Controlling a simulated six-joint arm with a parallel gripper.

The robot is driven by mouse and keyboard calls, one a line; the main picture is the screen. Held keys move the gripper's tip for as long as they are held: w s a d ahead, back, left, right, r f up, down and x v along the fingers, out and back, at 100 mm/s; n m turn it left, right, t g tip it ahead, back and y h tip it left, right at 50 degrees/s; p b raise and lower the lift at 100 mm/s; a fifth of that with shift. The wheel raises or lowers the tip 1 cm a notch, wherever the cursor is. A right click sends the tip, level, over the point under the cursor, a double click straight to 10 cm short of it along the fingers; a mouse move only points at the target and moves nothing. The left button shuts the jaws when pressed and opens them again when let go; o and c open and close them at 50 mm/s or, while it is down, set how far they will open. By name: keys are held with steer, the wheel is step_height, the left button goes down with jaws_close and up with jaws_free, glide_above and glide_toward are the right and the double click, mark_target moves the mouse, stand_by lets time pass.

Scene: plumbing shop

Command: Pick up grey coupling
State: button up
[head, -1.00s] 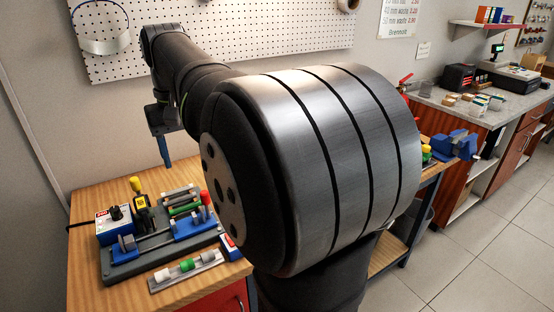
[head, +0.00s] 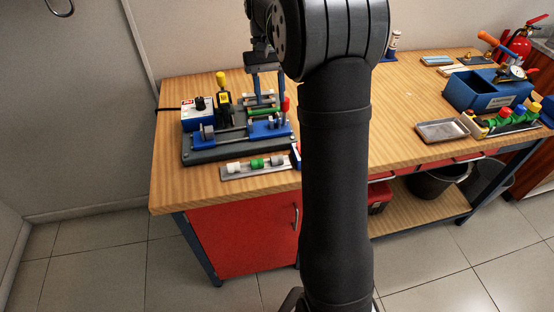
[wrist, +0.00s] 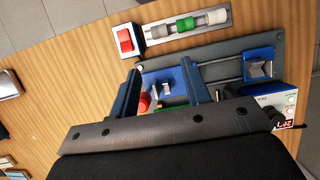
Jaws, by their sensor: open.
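A grey coupling (head: 277,160) sits at the right end of a small metal rack (head: 243,173) at the bench's front edge, beside a green and a white one. In the wrist view the grey coupling (wrist: 163,33) is at the left end of the row, beyond my fingers. My gripper (head: 267,86) is above the back right part of the blue-and-grey fixture (head: 218,151), behind the rack. In the wrist view my gripper (wrist: 160,82) has its two blue fingers wide apart, with nothing held between them.
A red-buttoned box (wrist: 127,40) stands beside the grey end of the rack. A control box (head: 198,112), a yellow-topped tool (head: 222,90) and a red-topped part (head: 285,104) rise around the fixture. Bare wood lies right of my arm, before the metal tray (head: 441,130).

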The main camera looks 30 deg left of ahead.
steer(key=f, duration=0.1)
glide_above(277, 157)
steer(key=w+a, duration=0.2)
steer(key=f, duration=1)
steer(key=shift+s+f, duration=0.25)
steer(key=shift+f, duration=0.15)
steer(key=shift+x, duration=2.9)
steer(key=shift+w+d, duration=0.1)
steer(key=shift+w, duration=0.05)
steer(key=c, duration=0.7)
